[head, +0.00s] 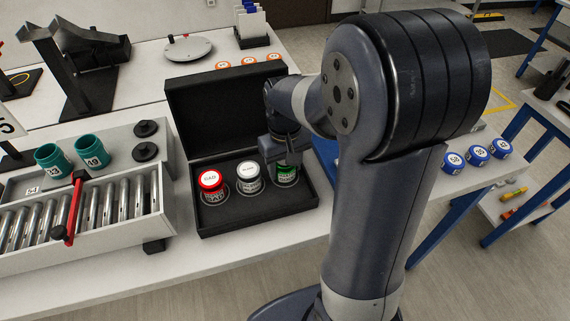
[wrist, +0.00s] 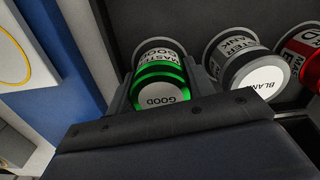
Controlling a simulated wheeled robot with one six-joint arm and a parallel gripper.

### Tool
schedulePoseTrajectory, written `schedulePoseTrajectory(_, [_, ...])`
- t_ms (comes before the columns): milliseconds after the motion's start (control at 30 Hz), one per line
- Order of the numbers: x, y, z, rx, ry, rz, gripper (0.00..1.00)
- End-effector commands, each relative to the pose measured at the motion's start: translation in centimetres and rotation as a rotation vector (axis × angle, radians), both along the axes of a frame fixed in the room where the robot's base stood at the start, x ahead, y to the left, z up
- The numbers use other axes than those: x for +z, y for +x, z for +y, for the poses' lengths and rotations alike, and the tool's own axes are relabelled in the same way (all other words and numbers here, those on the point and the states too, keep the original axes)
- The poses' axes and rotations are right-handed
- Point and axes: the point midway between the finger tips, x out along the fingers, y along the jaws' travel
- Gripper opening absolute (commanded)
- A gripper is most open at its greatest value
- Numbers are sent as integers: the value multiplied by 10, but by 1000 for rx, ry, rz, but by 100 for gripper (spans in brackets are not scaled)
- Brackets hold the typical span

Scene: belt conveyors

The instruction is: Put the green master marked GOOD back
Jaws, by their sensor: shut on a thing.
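The green master (wrist: 160,78) shows its GOOD label in the wrist view, between the jaws of my gripper (wrist: 160,90), which is shut on it. In the head view the green master (head: 287,174) stands at the right slot of the open black case (head: 250,212), under my gripper (head: 286,158). It looks upright in or just at its slot; whether it is fully seated I cannot tell. My gripper and arm hide its top in the head view.
In the case, a red master marked BAD (head: 212,185) and a white BLANK master (head: 248,178) stand to the left of the green one. The raised lid (head: 215,112) is behind. A roller conveyor (head: 85,212) is at left; blue-capped pieces (head: 478,154) are at right.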

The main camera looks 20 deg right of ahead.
Motion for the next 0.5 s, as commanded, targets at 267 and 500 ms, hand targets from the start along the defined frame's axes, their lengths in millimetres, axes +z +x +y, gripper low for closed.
schedulePoseTrajectory(267, [-3, 0, 0, 0, 0, 0, 59])
schedulePoseTrajectory(500, [1, 0, 0, 0, 0, -1, 59])
